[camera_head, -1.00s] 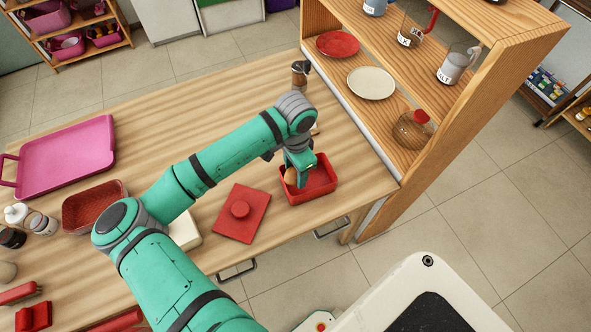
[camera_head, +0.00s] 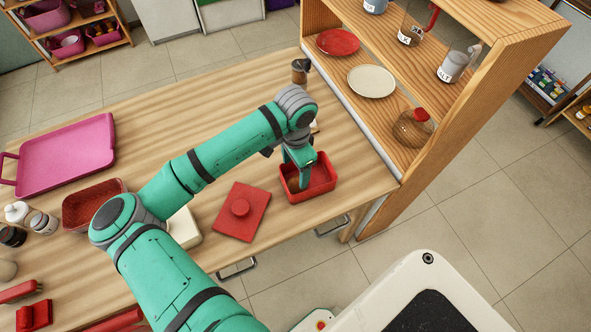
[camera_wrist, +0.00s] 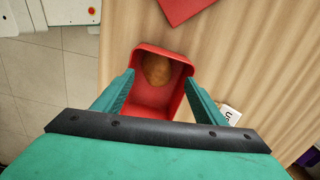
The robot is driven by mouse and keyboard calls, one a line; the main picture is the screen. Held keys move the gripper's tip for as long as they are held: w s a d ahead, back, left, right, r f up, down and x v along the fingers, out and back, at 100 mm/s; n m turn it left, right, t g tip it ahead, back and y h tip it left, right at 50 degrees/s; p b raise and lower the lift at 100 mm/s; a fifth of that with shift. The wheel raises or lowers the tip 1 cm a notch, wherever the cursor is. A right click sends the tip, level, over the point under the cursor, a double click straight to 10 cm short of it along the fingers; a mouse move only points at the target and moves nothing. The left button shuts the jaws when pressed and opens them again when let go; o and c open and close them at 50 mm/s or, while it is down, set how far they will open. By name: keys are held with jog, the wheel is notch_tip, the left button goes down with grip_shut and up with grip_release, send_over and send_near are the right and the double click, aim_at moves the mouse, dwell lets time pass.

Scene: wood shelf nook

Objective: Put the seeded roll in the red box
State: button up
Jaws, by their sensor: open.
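The red box (camera_head: 322,183) stands open on the wooden table near its right end. The seeded roll (camera_wrist: 158,70) is a brown, rounded piece lying inside the box in the wrist view, near the end that is at the top of that picture. My gripper (camera_wrist: 158,92) is open above the box, with one finger on each side. The roll lies between and beyond the fingertips, and neither finger is seen gripping it. In the head view my gripper (camera_head: 299,182) reaches down at the box.
A red lid (camera_head: 252,222) with a round knob lies left of the box. A wooden shelf (camera_head: 415,165) with plates and jars rises close on the right. A dark-topped bottle (camera_head: 300,73) stands behind. A pink tray (camera_head: 68,157) lies far left. The table's middle back is clear.

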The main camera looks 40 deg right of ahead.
notch_tip(320, 180, up, 11)
jog(key=s+d+r+n+g+h, duration=0.1)
jog(key=s+d+h, duration=0.1)
jog(key=d+h, duration=0.35)
jog(key=s+d+r+n+h, duration=0.1)
jog(key=s+d+h, duration=0.2)
jog(key=d, duration=0.6)
jog(key=d+r+n+h, duration=0.2)
jog(key=d+r+h, duration=0.1)
jog(key=d+h, duration=0.1)
jog(key=n+t+y, duration=0.6)
jog(key=n+t, duration=1)
jog(key=n, duration=0.2)
send_over(295, 181)
jog(key=a, duration=0.6)
notch_tip(295, 181, down, 13)
jog(key=s+a+f+m+y, duration=0.2)
jog(key=s+a+y, duration=0.4)
jog(key=s+a, duration=1.5)
jog(key=shift+s+f, duration=0.6)
jog(key=shift+f, duration=0.1)
